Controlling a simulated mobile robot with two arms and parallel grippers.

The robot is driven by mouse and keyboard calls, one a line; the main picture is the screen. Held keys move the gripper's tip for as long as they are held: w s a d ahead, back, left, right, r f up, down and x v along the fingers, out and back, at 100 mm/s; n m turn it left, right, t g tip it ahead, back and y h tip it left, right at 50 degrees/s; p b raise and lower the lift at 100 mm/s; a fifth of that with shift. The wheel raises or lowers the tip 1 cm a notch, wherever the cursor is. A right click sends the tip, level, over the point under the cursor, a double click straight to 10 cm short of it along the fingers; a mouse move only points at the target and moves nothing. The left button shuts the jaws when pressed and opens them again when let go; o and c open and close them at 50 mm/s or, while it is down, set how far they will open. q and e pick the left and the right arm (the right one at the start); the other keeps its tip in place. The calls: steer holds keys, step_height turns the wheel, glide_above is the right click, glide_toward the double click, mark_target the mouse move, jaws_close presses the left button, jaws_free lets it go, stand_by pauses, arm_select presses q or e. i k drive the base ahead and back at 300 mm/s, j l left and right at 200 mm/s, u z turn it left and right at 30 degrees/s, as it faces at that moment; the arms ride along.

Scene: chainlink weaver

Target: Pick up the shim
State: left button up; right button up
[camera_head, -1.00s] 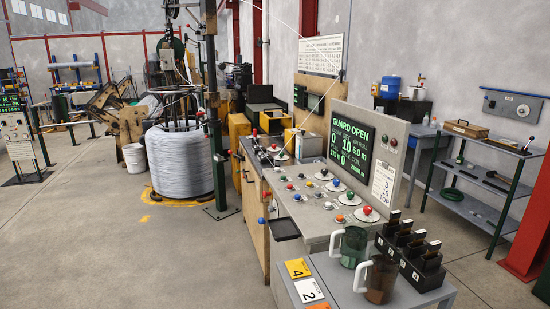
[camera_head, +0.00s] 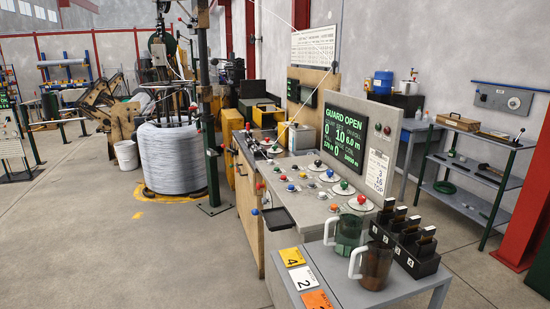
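I cannot make out a shim for certain in the head view. A black rack (camera_head: 404,253) stands on the grey side table (camera_head: 428,283) at the lower right. It holds several upright dark pieces (camera_head: 409,229) with pale tops, and small number labels show on its front. Whether one of these is the shim I cannot tell. Neither of my grippers is in view.
A green jug (camera_head: 347,236) and a brown jug (camera_head: 373,268) stand left of the rack. Yellow, white and orange number cards (camera_head: 303,278) lie nearby. The control console (camera_head: 310,195) with knobs stands behind. A shelf unit (camera_head: 465,170) is at right. Open floor lies left.

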mark_target(400, 212)
steer(key=i+l+z, duration=0.1)
steer(key=i+l, duration=0.6)
